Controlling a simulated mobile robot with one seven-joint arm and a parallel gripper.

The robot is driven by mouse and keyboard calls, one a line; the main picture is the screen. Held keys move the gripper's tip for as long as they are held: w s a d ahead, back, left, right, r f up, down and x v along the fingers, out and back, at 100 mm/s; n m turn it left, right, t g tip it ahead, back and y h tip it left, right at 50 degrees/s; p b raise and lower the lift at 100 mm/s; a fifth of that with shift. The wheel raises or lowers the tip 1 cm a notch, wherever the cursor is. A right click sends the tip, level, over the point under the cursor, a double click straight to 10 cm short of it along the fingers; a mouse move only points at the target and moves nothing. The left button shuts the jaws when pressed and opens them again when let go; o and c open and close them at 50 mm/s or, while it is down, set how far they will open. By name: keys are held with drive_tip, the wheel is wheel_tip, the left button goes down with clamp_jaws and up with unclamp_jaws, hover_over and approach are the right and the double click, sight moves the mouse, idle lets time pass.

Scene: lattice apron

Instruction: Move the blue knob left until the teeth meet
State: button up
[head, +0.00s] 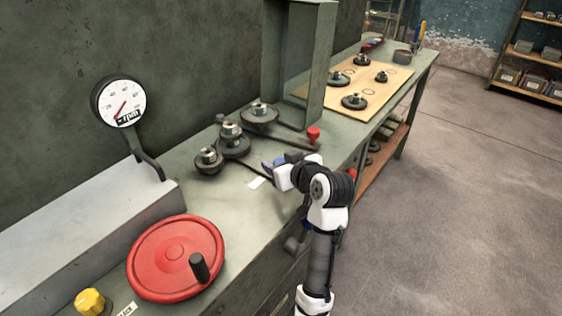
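The blue knob (267,164) is small in the head view, on the green bench just left of my gripper (279,162). My gripper is low over the bench at or against the knob, and the wrist hides part of this spot. I cannot tell whether its fingers are open or closed on the knob. Dark gears with metal hubs stand to the left and behind: a front gear (208,161), a middle gear (232,142) and a rear gear (260,116). The front and middle gears look close together; whether their teeth touch is too small to tell.
A red knob (313,135) stands behind my gripper near an upright green panel (318,70). A red handwheel (165,265), a yellow knob (90,301) and a dial gauge (122,102) are at the left. More gears lie on a tan board (348,70). Floor at right is clear.

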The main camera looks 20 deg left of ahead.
drive_tip(key=v, duration=1.4)
drive_tip(key=shift+b, duration=0.35)
drive_tip(key=shift+w, duration=0.1)
